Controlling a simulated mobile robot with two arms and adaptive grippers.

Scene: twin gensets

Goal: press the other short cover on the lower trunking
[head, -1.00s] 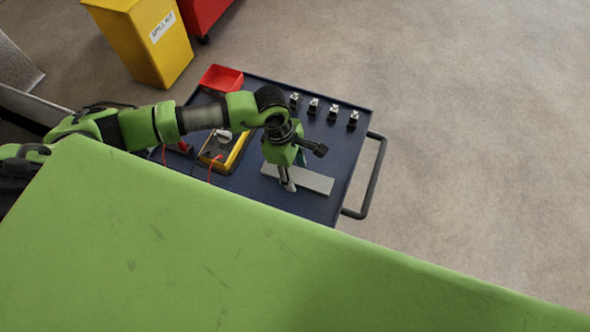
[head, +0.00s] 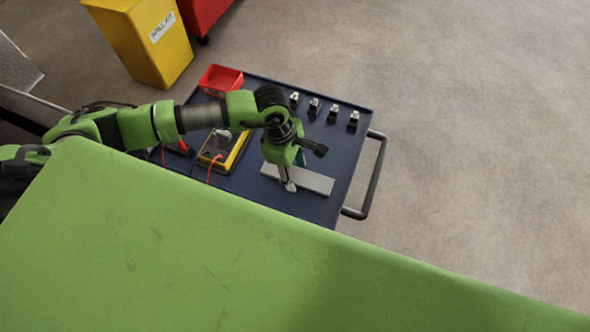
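A flat grey strip (head: 315,182), which looks like a short trunking cover, lies on the dark blue cart top (head: 345,150). My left gripper (head: 289,186) points down over the strip's left part, with its fingertips at or just above it. The fingers look close together, but I cannot tell if they hold the strip. The lower trunking is not in view. My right gripper is not in view. A large green surface fills the lower part of the view and hides what lies below.
Several small black-and-silver parts (head: 333,113) stand in a row along the cart's back. A red bin (head: 221,78) and a yellow-edged meter (head: 222,152) with red leads are left on the cart. The cart's handle (head: 371,180) is at right. A yellow spill kit bin (head: 146,45) stands behind; the floor at right is clear.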

